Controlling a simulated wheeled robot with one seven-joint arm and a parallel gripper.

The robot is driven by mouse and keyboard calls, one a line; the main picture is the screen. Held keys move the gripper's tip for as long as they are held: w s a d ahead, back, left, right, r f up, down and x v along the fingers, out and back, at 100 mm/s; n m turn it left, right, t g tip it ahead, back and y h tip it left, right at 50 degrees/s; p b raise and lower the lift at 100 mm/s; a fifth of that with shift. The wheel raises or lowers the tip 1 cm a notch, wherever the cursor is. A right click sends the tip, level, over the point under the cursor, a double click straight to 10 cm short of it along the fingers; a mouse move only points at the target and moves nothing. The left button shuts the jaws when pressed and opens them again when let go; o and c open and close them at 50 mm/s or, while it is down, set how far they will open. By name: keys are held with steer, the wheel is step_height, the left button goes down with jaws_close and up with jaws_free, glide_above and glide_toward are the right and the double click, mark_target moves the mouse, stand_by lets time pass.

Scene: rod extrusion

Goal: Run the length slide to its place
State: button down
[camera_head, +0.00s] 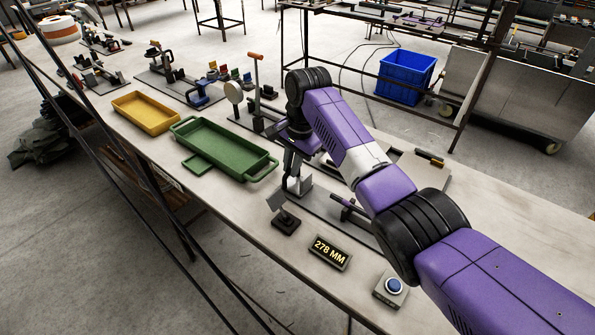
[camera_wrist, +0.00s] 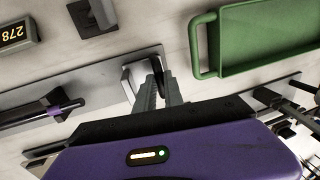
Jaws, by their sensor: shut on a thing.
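The length slide shows as a light grey angled block (camera_head: 304,185) on a flat grey base plate (camera_head: 335,217) near the middle of the bench. In the wrist view the block (camera_wrist: 130,76) stands on the plate (camera_wrist: 95,78), and the fingers reach down beside it onto a dark upright part. My gripper (camera_head: 291,183) is shut on the slide; it also shows in the wrist view (camera_wrist: 158,88). The fingers hide part of the grip. A small dark display (camera_head: 328,252) reads 278 MM. A dark holder (camera_wrist: 52,110) with a purple-tipped rod lies along the plate in the wrist view.
A green tray (camera_head: 225,148) and a yellow tray (camera_head: 146,112) lie left of my gripper. A black stand with a grey plate (camera_head: 285,220) is close in front. A blue button (camera_head: 394,286) sits near the front edge. Bare bench shows between the display and button.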

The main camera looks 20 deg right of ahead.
mark_target(294, 185)
steer(key=shift+w+a+r, duration=0.15)
steer(key=shift+a+r, duration=0.05)
steer(key=c, duration=1.5)
jaws_free()
steer(key=shift+a, duration=0.1)
steer(key=shift+o, duration=0.2)
steer(key=shift+f, duration=0.1)
step_height(294, 185, up, 8)
steer(key=s+d+b, duration=0.1)
steer(key=shift+s+f, duration=0.15)
steer(key=shift+s, duration=0.05)
